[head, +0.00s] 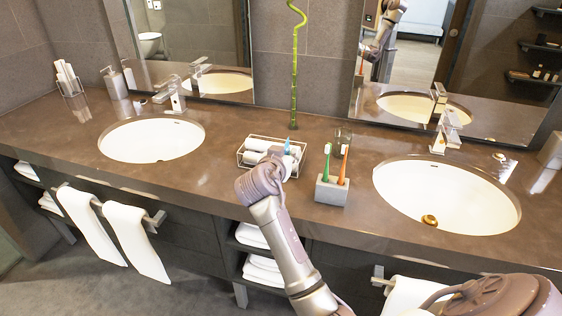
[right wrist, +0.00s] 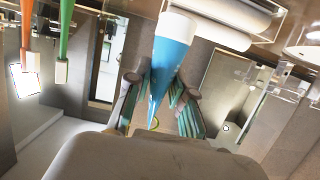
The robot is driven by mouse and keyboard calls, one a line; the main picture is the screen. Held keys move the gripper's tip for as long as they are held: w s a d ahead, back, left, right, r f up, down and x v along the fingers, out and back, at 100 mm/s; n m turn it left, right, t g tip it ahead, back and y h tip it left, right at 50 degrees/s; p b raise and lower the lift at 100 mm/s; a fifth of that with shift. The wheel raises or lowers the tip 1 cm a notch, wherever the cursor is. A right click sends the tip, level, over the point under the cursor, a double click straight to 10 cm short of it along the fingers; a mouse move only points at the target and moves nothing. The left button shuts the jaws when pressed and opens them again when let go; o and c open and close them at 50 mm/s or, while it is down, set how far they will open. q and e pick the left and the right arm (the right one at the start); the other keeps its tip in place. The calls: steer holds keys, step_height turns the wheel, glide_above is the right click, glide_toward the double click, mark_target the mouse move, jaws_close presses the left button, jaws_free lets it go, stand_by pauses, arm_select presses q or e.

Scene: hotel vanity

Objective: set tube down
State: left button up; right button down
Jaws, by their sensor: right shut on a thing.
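The tube is blue with a white end; it shows small in the head view (head: 287,146) and large in the right wrist view (right wrist: 174,48). My right gripper (head: 284,158) is at the small tray and shut on the tube. In the right wrist view its fingers (right wrist: 160,105) lie on both sides of the tube's tapered blue part. The tray (head: 304,147) has thin, light rims and holds white rolls (head: 258,145). The tube is over the tray; I cannot tell whether it touches it. My wrist hides part of the tray. My left gripper is not in view.
A grey holder (head: 331,192) with a green and an orange toothbrush stands close to the right of the tray. Sinks (head: 150,140) (head: 445,190) lie on both sides. The counter left of the tray is clear.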

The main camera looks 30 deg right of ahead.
step_height(320, 180, down, 6)
steer(key=shift+d+f+p, duration=0.1)
steer(key=shift+d+p, duration=0.05)
steer(key=shift+p, duration=0.3)
step_height(320, 180, down, 4)
steer(key=shift+r, duration=0.15)
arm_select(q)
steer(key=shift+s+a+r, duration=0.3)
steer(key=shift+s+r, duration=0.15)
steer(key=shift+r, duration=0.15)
arm_select(e)
steer(key=shift+f, duration=0.2)
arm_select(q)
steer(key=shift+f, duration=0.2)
arm_select(e)
steer(key=c, duration=1)
jaws_free()
